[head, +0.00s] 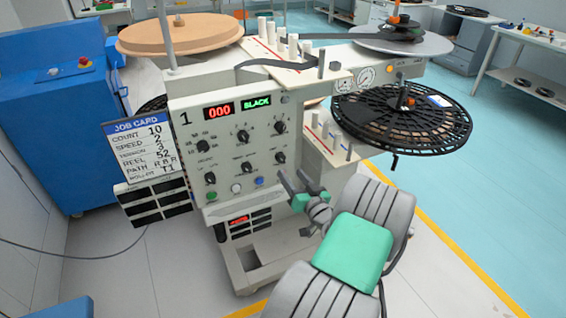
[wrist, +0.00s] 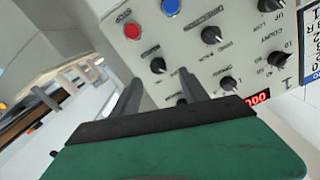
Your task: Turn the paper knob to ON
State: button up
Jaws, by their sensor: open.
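The pale control panel (head: 225,160) on the station carries two rows of black knobs. Their small labels are too blurred for me to read PAPER or ON. The lower-right knob (head: 280,157) is just above my gripper's fingertips (head: 289,173) in the head view. In the wrist view this knob (wrist: 157,65) appears between and just beyond the two fingers of my gripper (wrist: 159,78). The gripper is open and empty, and no contact with the knob shows. The fingers partly hide another knob (wrist: 183,100).
A red button (wrist: 132,31) and a blue button (wrist: 171,7) are close to the lower-right knob. A job card (head: 146,150) hangs left; a black reel (head: 400,120) juts out right.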

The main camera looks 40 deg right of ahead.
aim_at(283, 161)
jog(key=shift+n, duration=0.4)
jog(key=p+x, duration=0.1)
jog(key=x, duration=0.7)
jog(key=shift+s+d, duration=0.1)
jog(key=shift+d, duration=0.05)
grip_shut()
